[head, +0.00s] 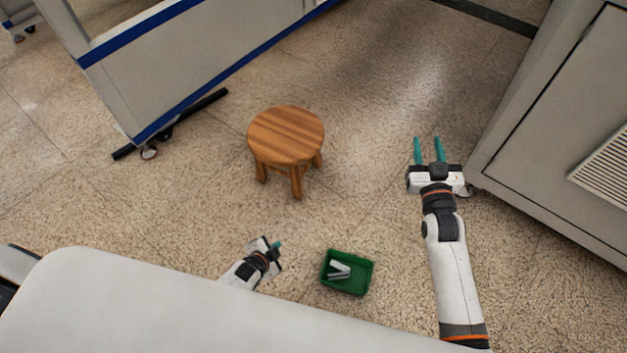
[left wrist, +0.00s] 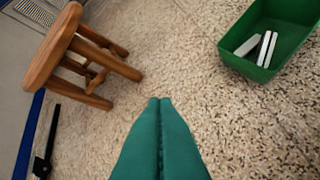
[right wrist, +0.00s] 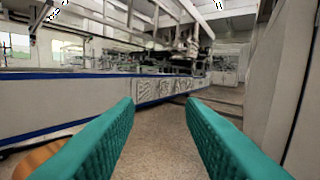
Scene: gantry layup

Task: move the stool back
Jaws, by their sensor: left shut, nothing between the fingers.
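The wooden stool (head: 286,137) stands upright on the speckled floor in the middle of the head view. It also shows at the upper left of the left wrist view (left wrist: 75,58), and part of a round brown top shows at the lower left of the right wrist view (right wrist: 42,160). My left gripper (head: 278,244) is below the stool in the head view, apart from it; its teal fingers are together and empty in the left wrist view (left wrist: 160,102). My right gripper (head: 428,140) is to the right of the stool, apart from it, with its fingers spread and nothing between them.
A green bin (head: 347,287) holding several pale pieces sits on the floor near my left gripper. A white, blue-striped gantry structure (head: 165,75) with a black foot stands at upper left. A grey cabinet (head: 560,130) stands at right, close to my right gripper. Floor around the stool is clear.

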